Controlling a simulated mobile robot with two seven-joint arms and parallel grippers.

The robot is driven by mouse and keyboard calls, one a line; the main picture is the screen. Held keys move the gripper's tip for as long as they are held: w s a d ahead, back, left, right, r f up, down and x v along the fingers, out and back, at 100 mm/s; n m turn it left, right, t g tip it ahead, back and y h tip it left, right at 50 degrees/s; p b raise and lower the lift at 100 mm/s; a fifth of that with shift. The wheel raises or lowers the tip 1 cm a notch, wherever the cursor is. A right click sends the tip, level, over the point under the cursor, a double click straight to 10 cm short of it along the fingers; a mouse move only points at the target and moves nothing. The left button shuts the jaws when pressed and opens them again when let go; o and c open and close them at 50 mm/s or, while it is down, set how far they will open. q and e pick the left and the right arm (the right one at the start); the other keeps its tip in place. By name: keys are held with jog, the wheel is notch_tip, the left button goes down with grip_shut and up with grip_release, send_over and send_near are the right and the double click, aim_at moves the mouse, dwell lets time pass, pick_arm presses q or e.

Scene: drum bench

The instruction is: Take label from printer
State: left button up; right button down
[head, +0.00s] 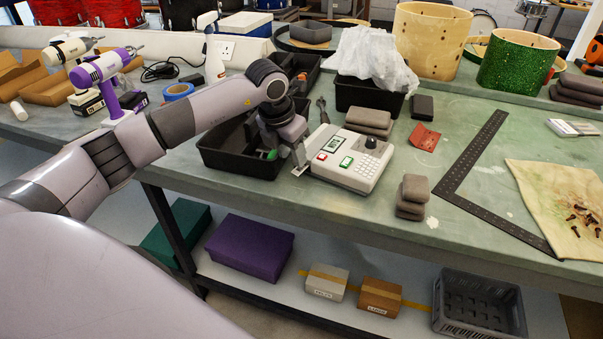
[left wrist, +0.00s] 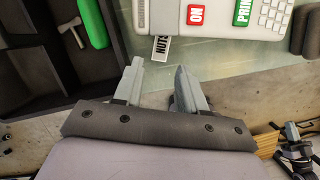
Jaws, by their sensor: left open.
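The label printer (head: 345,160), a white box with red and green buttons and a dial, stands near the bench's front edge. It also shows at the top of the left wrist view (left wrist: 230,28). A small white label (left wrist: 160,49) with the letters "NUTS" shows at the printer's front edge in the left wrist view. My left gripper (head: 299,160) is open, just left of the printer in the head view. In the left wrist view its two fingertips (left wrist: 159,67) are apart, just short of the label, with nothing between them. My right gripper is not in view.
A black divided tray (head: 240,150), holding a green-handled tool, lies close left of the printer. Grey pads (head: 411,196) and a black square (head: 470,165) lie to the right. A black bin (head: 368,95) with clear plastic stands behind. Boxes sit on the lower shelf.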

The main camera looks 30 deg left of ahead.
aim_at(298, 171)
pick_arm(q)
jog(key=shift+b+x, duration=1.6)
jog(key=shift+x, duration=1)
jog(key=c, duration=0.5)
